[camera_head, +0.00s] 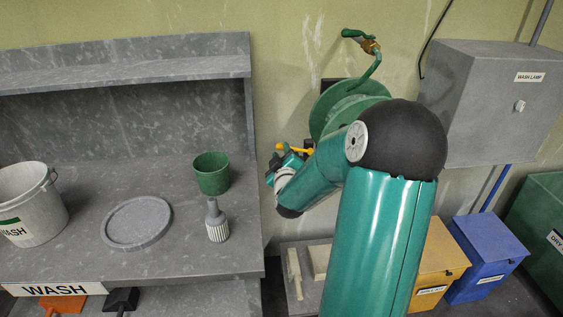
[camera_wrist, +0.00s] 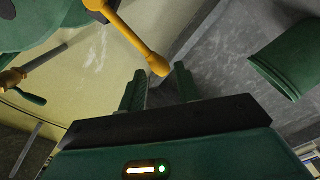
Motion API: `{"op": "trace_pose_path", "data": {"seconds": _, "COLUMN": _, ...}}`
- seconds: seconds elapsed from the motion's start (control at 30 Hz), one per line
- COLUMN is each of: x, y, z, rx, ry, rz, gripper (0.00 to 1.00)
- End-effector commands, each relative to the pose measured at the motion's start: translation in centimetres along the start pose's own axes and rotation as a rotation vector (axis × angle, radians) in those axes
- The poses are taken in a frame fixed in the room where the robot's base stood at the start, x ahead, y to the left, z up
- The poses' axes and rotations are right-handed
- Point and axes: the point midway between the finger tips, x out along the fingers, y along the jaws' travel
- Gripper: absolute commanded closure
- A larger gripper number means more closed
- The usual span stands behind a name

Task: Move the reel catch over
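The reel catch, a yellow lever with a rounded end (camera_wrist: 137,38), reaches down from the top of the wrist view; it also shows as a small yellow piece (camera_head: 296,149) in the head view. It sits beside the green hose reel (camera_head: 327,108) on the wall, whose green disc (camera_wrist: 30,22) shows at the wrist view's upper left. My gripper (camera_wrist: 160,70) is open, its two green fingers apart with nothing held. The catch's rounded end appears at the gap between the fingertips; I cannot tell whether they touch. In the head view my arm hides part of the reel.
A grey wall box (camera_head: 490,105) and yellow and blue bins (camera_head: 487,262) stand right.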

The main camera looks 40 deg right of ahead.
Motion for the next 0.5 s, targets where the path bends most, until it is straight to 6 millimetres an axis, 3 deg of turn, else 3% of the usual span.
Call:
{"op": "trace_pose_path", "data": {"seconds": 0.17, "x": 2.4, "y": -0.1, "z": -0.1, "rx": 0.002, "ry": 0.000, "rz": 0.000, "gripper": 0.67}}
{"op": "trace_pose_path", "data": {"seconds": 0.3, "x": 2.0, "y": -0.2, "z": -0.2, "rx": -0.001, "ry": 0.001, "rz": -0.002, "gripper": 0.92}}
{"op": "trace_pose_path", "data": {"seconds": 0.5, "x": 1.9, "y": -0.3, "z": -0.3, "rx": -0.001, "ry": 0.002, "rz": -0.003, "gripper": 0.92}}
